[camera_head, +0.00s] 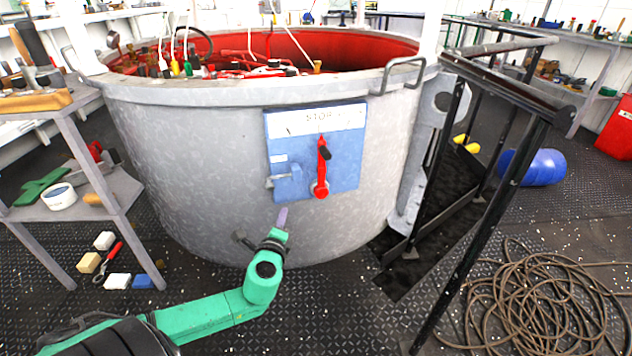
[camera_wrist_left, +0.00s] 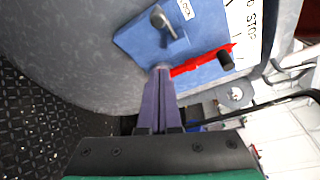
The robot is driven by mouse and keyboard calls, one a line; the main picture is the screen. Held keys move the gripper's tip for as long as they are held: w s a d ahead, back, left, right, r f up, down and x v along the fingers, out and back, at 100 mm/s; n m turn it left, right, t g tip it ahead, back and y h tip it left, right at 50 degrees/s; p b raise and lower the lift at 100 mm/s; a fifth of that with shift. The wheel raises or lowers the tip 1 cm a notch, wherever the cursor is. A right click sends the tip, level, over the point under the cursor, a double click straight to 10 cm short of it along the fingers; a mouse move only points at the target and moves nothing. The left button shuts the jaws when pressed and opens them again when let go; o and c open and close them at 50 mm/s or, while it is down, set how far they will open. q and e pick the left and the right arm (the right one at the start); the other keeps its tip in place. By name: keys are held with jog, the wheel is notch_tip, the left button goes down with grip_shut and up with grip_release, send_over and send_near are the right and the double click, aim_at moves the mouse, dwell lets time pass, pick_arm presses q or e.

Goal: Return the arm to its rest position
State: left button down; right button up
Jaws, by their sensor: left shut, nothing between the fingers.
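My left arm is green and comes in from the lower left in the head view. Its gripper (camera_head: 282,217) has purple fingers, pointing up in front of the grey tub's wall, just below the blue panel (camera_head: 347,179). In the left wrist view the gripper (camera_wrist_left: 160,74) is shut and empty, its fingers together. The panel (camera_wrist_left: 198,62) lies beyond the fingertips there, with a red lever (camera_wrist_left: 200,63) close to the tips. In the head view the red lever (camera_head: 322,165) points up below a white STOP label. Whether the fingertips touch the panel is unclear. My right gripper is out of view.
The round grey tub (camera_head: 190,170) fills the middle, with a red interior. A shelf unit (camera_head: 112,187) stands left. Dark railings (camera_head: 459,200) and a coiled hose (camera_head: 535,305) are at the right. Small blocks lie on the floor by the shelf.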

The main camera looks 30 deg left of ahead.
pick_arm(q)
jog(key=s+d+f+n+g+h, duration=0.2)
jog(key=s+d+f+n+g, duration=0.3)
jog(key=f, duration=0.4)
jog(key=s+d+f+n+g+h+p, duration=0.15)
jog(key=s+d+f+n+h, duration=0.3)
jog(key=d, duration=0.55)
jog(key=s+d+f+n+g+h+p, duration=0.1)
jog(key=s+d+n+g+h, duration=0.3)
jog(key=s+d, duration=0.5)
jog(key=s+a+f+p, duration=0.1)
jog(key=s+a+p, duration=0.2)
jog(key=s+p, duration=0.3)
jog(key=s+a+f+g+y+p, duration=0.1)
jog(key=s+a+p, duration=0.2)
jog(key=p, duration=1)
jog(key=s+a+n+g+y+p, duration=0.1)
jog(key=s+a+p, duration=0.3)
jog(key=s+p, duration=0.5)
jog(key=shift+f, duration=0.4)
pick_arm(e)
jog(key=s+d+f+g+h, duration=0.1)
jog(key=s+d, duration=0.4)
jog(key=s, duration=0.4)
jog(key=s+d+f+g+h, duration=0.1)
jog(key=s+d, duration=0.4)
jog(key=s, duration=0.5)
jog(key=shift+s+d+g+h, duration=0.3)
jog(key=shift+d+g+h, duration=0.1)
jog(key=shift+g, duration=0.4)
